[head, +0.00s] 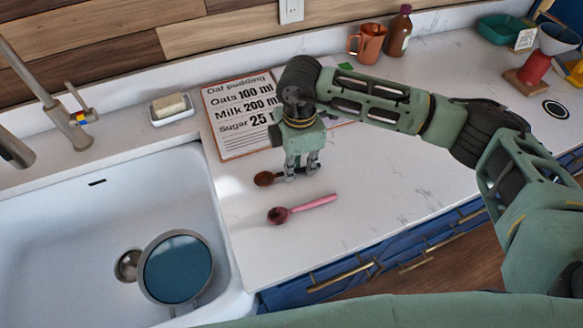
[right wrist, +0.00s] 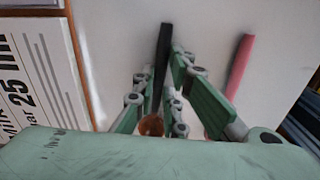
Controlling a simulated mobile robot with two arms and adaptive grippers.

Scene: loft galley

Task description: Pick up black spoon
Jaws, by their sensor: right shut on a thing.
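The black spoon has a dark handle and a brown bowl (head: 264,179). It lies across the white counter in front of the recipe board. My right gripper (head: 301,174) points down and is shut on its handle, with the bowl sticking out to the left. In the right wrist view the black handle (right wrist: 163,45) runs between the fingers (right wrist: 167,85), and the brown bowl shows below. I cannot tell whether the spoon touches the counter or is slightly raised. My left gripper is not in view.
A pink spoon (head: 302,208) lies just in front of the gripper. The recipe board (head: 225,135) is behind. The white sink (head: 60,225) with a round blue pan (head: 179,268) is left. A copper mug (head: 368,43) and brown bottle (head: 398,32) stand at the back. The right counter is mostly free.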

